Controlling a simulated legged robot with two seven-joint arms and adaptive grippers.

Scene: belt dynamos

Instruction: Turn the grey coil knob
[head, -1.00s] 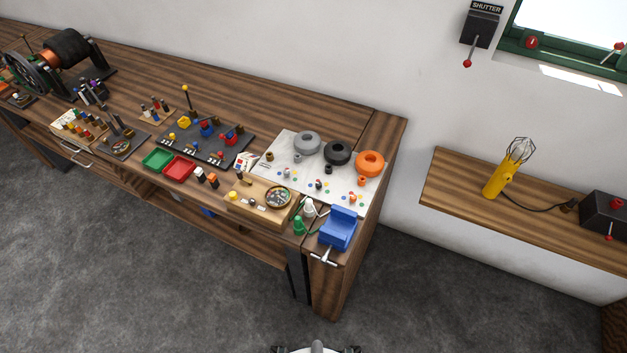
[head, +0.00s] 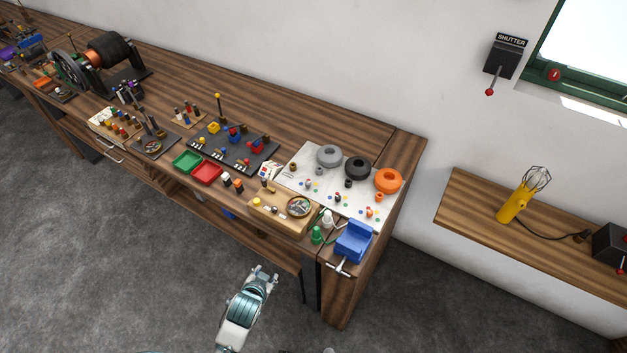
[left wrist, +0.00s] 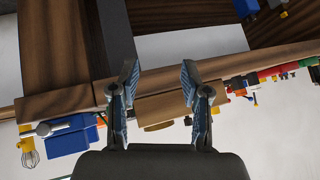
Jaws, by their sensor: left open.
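A grey ring-shaped coil (head: 329,156) lies at the back left of a white board (head: 300,158) on the right end of the bench. A small grey knob (head: 308,184) sits in front of it; I cannot tell whether it is the coil's own knob. My left gripper (head: 265,275) is in front of the bench, over the floor, well short of the board. In the left wrist view my left gripper (left wrist: 160,72) is open, with nothing between its fingers, facing the bench's front. The grey coil is not recognisable there. My right gripper is not in view.
Black (head: 357,168) and orange (head: 388,181) coils sit beside the grey one. A blue vise (head: 353,241), a wooden tray (head: 268,205) and green and white bottles stand along the front edge. Red (head: 206,173) and green bins lie left. The floor ahead is clear.

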